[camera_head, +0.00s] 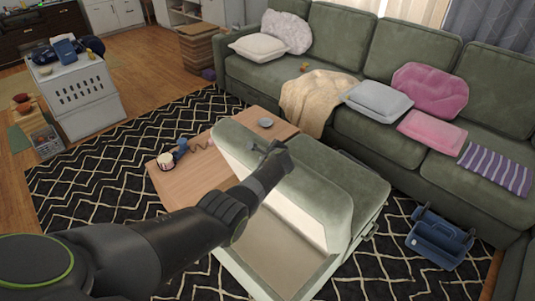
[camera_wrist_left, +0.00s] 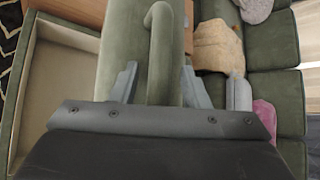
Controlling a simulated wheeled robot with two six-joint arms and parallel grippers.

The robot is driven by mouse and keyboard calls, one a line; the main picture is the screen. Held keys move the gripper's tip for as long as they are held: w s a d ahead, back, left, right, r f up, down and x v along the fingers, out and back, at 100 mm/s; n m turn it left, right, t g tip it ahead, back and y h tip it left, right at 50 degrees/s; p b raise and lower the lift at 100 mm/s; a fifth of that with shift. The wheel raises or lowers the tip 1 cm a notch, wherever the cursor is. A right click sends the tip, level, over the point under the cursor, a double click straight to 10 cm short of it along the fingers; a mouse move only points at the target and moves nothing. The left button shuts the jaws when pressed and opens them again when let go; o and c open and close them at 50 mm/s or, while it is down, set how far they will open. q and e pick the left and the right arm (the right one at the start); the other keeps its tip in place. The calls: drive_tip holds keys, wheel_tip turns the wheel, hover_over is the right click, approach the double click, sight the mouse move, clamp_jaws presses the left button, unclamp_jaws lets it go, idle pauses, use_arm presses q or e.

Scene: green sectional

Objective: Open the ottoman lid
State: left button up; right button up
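The green ottoman (camera_head: 240,281) stands in front of the sofa. Its lid (camera_head: 325,185) is raised and tilted, and the pale inside of the box is visible below it. In the left wrist view the lid (camera_wrist_left: 120,38) rises in the middle, with a green bent handle (camera_wrist_left: 160,35) on it and the open box (camera_wrist_left: 60,75) at left. My left gripper (camera_head: 267,148) is at the lid's upper edge. Its fingers show apart (camera_wrist_left: 158,85) in the wrist view, either side of the handle's line and not visibly clamped on it. My right gripper is out of view.
A wooden coffee table (camera_head: 170,185) with a mug stands close behind the ottoman. The green sofa (camera_head: 385,145) with cushions and a throw runs along the back. A blue caddy (camera_head: 438,240) is on the rug at right. A white crate stand (camera_head: 75,95) is at left.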

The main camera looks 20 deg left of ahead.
use_arm(q)
drive_tip(key=shift+s, duration=0.1)
drive_tip(key=shift+s+d+r+p, duration=0.3)
drive_tip(key=shift+r+p, duration=0.1)
drive_tip(key=shift+p, duration=0.15)
drive_tip(key=p+v, duration=0.2)
drive_tip(key=v, duration=1.4)
drive_tip(key=shift+p, duration=0.3)
drive_tip(key=shift+s, duration=0.1)
